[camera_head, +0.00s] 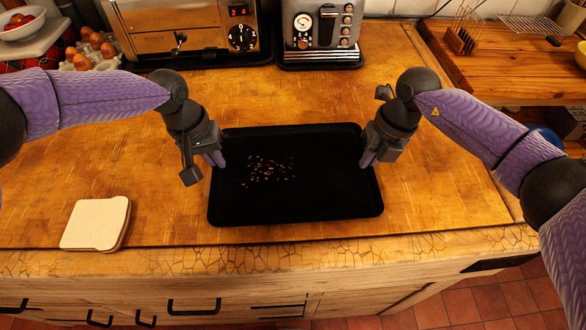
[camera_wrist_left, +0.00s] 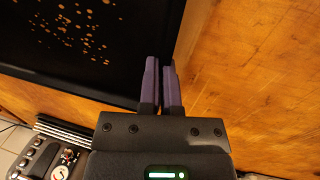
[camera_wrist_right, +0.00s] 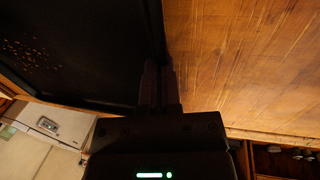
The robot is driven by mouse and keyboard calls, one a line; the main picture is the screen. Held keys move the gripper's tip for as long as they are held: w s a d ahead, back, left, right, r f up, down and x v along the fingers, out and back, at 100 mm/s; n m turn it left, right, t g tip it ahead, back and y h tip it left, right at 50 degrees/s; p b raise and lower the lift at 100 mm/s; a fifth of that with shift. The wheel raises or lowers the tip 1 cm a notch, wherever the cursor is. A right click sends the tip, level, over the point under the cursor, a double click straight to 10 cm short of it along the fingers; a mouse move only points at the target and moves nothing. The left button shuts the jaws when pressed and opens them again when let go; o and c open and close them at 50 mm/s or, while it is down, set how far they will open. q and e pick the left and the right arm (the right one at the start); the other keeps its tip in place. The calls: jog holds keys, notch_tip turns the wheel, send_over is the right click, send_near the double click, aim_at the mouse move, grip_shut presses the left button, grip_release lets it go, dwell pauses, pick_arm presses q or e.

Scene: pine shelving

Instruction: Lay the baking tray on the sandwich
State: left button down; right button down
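The black baking tray (camera_head: 310,197) lies flat in the middle of the head view, with brown crumbs on its left half. My left gripper (camera_head: 215,160) is shut on its left rim, and my right gripper (camera_head: 369,159) is shut on its right rim. Both wrist views show the paired fingers close together at the tray's edge, in the left wrist view (camera_wrist_left: 160,82) and darkly in the right wrist view (camera_wrist_right: 158,85). I cannot tell whether the tray touches the counter. The sandwich (camera_head: 96,223) lies at the counter's front left, apart from the tray, with pale bread on top.
A toaster oven (camera_head: 190,28) and a coffee machine (camera_head: 320,30) stand along the back of the wooden counter (camera_head: 160,220). An egg carton (camera_head: 95,55) is at the back left. A wooden board with racks (camera_head: 500,60) is at the back right. The counter between sandwich and tray is clear.

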pick_arm(q)
jog(key=shift+a, duration=0.1)
dwell(0.5)
